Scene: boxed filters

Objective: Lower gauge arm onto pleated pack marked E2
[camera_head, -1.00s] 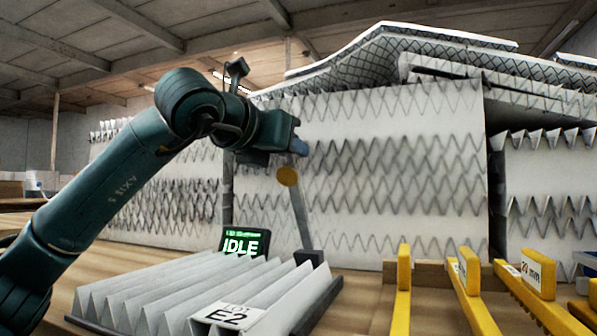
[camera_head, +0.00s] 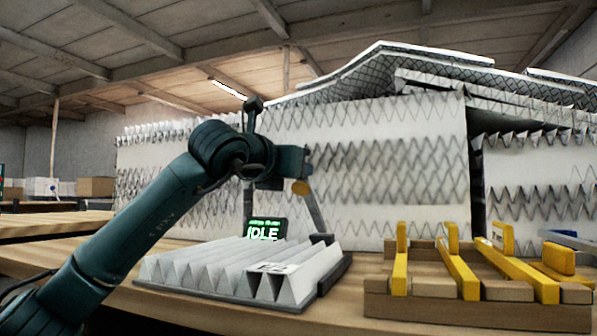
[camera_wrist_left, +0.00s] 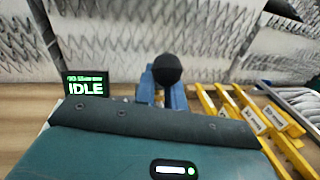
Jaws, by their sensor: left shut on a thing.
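The white pleated pack (camera_head: 215,268) marked E2 lies in a dark tray (camera_head: 328,285) on the bench. Its label (camera_head: 277,267) is at the right front, seen at a slant. The grey gauge arm (camera_head: 315,212) stands raised and slightly tilted, hinged at the tray's back right, with a gold disc (camera_head: 300,188) near its top. My left gripper (camera_head: 304,168) is shut at the arm's upper end, above the pack. In the left wrist view a black round knob (camera_wrist_left: 167,69) shows at the blue fingers; the exact grip is partly hidden. My right gripper is out of view.
A small display (camera_head: 265,229) behind the pack reads IDLE. A wooden rack (camera_head: 450,308) with yellow gauges (camera_head: 455,262) stands to the right. Large stacked pleated panels (camera_head: 390,170) fill the back. Bare bench lies between tray and rack.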

